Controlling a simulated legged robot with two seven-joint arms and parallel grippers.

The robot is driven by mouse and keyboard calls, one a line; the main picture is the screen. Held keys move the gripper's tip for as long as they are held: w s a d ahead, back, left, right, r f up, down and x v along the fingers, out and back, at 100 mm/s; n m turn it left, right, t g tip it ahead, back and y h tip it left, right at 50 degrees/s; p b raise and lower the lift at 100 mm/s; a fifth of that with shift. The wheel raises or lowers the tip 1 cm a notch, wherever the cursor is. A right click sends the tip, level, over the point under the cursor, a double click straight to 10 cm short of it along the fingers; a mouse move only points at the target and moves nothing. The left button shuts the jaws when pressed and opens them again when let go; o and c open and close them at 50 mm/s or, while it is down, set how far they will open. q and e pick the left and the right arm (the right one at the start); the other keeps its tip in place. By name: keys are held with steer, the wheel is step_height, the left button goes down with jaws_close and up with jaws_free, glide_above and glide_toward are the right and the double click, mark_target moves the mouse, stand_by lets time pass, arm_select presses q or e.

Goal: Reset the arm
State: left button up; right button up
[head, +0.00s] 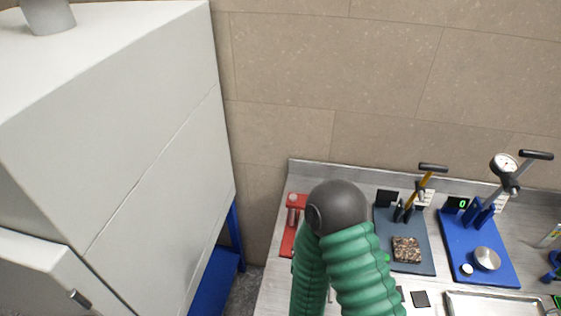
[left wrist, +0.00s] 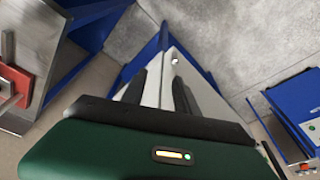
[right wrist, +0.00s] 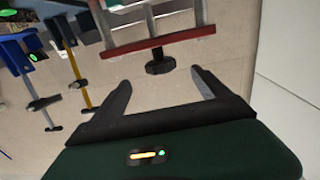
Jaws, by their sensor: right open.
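A green ribbed arm of mine with a dark rounded joint (head: 338,208) is raised in front of the bench in the head view; neither gripper shows there. In the left wrist view, my left gripper (left wrist: 158,78) has its two dark fingers apart with nothing between them. It points toward grey floor and blue and white equipment. In the right wrist view, my right gripper (right wrist: 160,78) is open and empty. Its fingers face the beige wall, with a red-based stand with a black knob (right wrist: 160,62) beyond them.
A large light grey cabinet (head: 110,130) fills the left. The metal bench (head: 267,290) holds a red stand (head: 289,240), a dark blue-grey press base (head: 420,262) with a speckled block (head: 406,249), a blue gauge base (head: 505,268) and a metal tray (head: 490,295). The beige wall (head: 385,90) stands behind.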

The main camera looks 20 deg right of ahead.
steer(key=a+f+n+g+y, duration=0.4)
steer(key=a+f+g+y, duration=0.15)
steer(key=a+y, duration=0.35)
steer(key=s+r+n+g+y, duration=0.1)
steer(key=s+n+g, duration=0.1)
steer(key=s+g, duration=0.5)
steer(key=s, duration=0.5)
steer(key=shift+d+r+n+b, duration=0.3)
steer(key=shift+d+r+n, duration=0.05)
steer(key=shift+n, duration=0.05)
steer(key=shift+w, duration=0.1)
